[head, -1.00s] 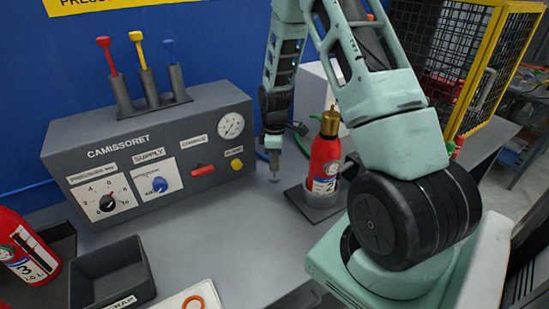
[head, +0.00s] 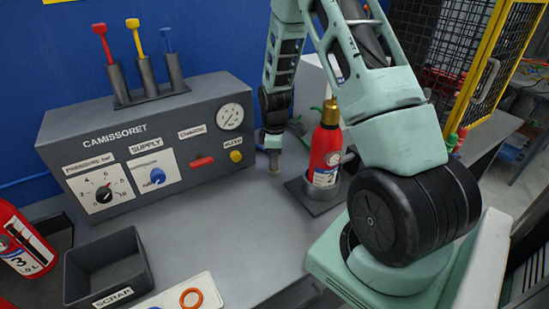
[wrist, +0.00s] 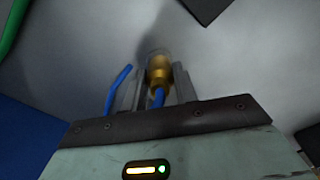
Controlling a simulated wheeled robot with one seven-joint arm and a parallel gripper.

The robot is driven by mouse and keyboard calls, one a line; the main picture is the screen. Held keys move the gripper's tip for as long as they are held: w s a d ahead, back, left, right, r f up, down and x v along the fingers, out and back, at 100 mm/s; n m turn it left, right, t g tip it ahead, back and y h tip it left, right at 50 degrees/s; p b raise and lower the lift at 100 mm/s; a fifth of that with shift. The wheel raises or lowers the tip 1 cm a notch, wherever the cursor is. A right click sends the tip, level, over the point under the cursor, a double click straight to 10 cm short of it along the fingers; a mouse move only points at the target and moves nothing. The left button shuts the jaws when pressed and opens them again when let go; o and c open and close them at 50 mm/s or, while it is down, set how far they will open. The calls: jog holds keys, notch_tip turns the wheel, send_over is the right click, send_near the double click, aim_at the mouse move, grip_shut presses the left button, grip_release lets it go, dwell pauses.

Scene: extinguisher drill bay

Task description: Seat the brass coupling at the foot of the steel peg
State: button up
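My gripper (head: 274,164) points down at the bench beside the right end of the grey panel. In the wrist view, its fingers (wrist: 158,88) flank the brass coupling (wrist: 159,74) and look closed on it. A blue hose (wrist: 118,88) shows by the fingers, and a piece of blue lies between them at the coupling's near end. A blurred pale round shape meets the coupling's far end; I cannot tell whether it is the steel peg. In the head view, a small brownish piece at the fingertips is close to the bench top. The peg cannot be made out there.
A red extinguisher (head: 324,155) with a brass top stands in a dark holder (head: 318,202) just right of my gripper. The grey CAMISSORET panel (head: 120,155) is close on the left. A scrap tray (head: 128,285) and a white board with an orange ring (head: 191,297) lie in front.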

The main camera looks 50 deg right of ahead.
jog(key=o, duration=0.4)
jog(key=shift+r, duration=0.1)
notch_tip(320, 180, up, 17)
jog(key=shift+r+b, duration=0.1)
jog(key=shift+b, duration=0.95)
